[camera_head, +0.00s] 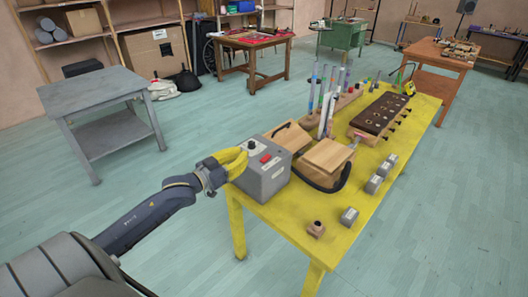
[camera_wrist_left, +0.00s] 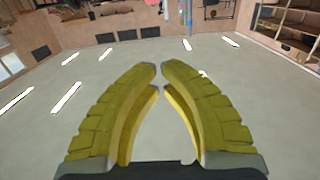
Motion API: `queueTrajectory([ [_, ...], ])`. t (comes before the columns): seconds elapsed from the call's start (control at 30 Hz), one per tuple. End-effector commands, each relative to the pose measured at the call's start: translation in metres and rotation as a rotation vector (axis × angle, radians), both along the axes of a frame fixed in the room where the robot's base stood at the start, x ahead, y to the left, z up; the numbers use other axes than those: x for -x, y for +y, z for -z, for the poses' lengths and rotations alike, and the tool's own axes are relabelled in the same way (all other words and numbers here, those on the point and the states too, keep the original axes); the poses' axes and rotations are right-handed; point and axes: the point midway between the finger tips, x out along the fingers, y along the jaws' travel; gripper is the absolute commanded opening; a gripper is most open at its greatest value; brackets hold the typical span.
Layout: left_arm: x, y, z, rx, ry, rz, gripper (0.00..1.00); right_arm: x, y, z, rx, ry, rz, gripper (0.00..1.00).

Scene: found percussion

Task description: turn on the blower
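The blower appears to be the grey box (camera_head: 268,184) at the near left end of the yellow table. A red switch (camera_head: 265,158) and a dark round knob (camera_head: 251,145) sit on its top. My left gripper (camera_head: 243,158), with yellow fingers, is at the box's left upper edge, beside the knob and switch; I cannot tell if it touches the box. In the left wrist view its fingertips (camera_wrist_left: 159,72) nearly meet with nothing between them. The box does not show in that view. My right gripper is not in view.
A wooden bellows-like block (camera_head: 327,156) with a black hose stands right of the box on the yellow table (camera_head: 290,222). Upright tubes (camera_head: 323,120) stand behind. A grey side table (camera_head: 92,92) is at left; floor between is clear.

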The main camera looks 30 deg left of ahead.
Motion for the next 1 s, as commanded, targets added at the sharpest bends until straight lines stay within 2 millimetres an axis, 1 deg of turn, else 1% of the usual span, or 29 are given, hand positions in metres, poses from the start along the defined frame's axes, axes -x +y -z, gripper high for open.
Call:
queueTrajectory([
  [0.3, -0.001, 0.000, 0.000, 0.000, 0.000, -0.001, 0.00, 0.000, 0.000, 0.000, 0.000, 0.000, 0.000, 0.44],
  [0.47, -0.008, -0.001, 0.000, 0.000, -0.002, -0.001, 0.00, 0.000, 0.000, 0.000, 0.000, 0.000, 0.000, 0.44],
  [0.67, -0.029, -0.006, 0.000, 0.002, -0.003, -0.001, 0.00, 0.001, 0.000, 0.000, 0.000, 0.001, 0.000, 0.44],
  [1.0, -0.074, -0.016, 0.002, -0.001, -0.002, -0.002, 0.00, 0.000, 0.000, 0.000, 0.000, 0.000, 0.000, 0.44],
])
